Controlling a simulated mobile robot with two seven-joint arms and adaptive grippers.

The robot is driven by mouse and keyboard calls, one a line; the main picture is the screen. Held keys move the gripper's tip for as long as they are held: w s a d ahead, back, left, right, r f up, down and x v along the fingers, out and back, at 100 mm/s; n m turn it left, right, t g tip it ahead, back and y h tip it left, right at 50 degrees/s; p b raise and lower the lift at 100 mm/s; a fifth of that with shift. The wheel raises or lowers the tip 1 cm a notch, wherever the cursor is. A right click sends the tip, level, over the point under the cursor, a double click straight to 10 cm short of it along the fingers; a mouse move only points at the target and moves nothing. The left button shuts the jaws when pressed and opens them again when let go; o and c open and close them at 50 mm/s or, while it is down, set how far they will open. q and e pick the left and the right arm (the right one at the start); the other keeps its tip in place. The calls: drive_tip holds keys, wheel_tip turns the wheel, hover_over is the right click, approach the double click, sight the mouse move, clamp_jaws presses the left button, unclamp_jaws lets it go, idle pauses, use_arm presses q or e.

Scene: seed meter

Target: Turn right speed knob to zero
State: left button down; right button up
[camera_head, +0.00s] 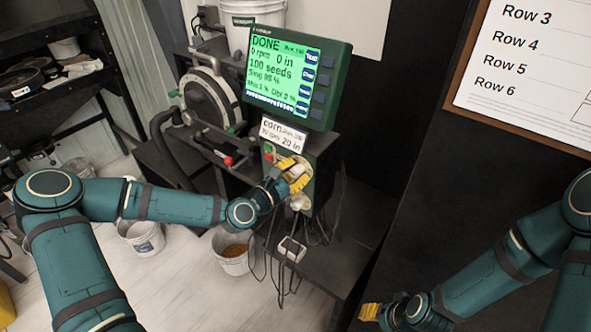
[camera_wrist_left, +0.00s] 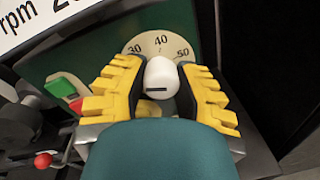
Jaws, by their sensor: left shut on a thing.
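My left gripper (camera_head: 291,175) is at the front of the control box (camera_head: 324,160) under the green screen. In the left wrist view its yellow fingers (camera_wrist_left: 160,72) are shut on a white knob (camera_wrist_left: 162,80), one on each side. The knob has a dark mark on its face. The dial (camera_wrist_left: 160,44) behind it shows 30, 40 and 50; the rest is hidden. Another pale round part (camera_head: 300,203) shows just below the gripper in the head view. My right gripper (camera_head: 370,311) is low at the bottom, away from the box; its opening is unclear.
The screen (camera_head: 290,78) reads DONE, 0 rpm and 100 seeds. Green (camera_wrist_left: 60,87) and red (camera_wrist_left: 77,105) buttons sit left of the knob. A red-ended lever (camera_head: 228,161) is left of the box. Cables (camera_head: 283,262) hang below; a bucket (camera_head: 232,262) stands on the floor.

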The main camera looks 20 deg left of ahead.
use_arm(q)
drive_tip(key=n, duration=0.6)
drive_tip(key=shift+w+a, duration=0.1)
drive_tip(key=shift+n+t, duration=0.4)
drive_tip(key=shift+n, duration=1.8)
drive_tip(key=c, duration=0.6)
unclamp_jaws()
drive_tip(key=shift+f, duration=0.1)
drive_tip(key=v, duration=1.2)
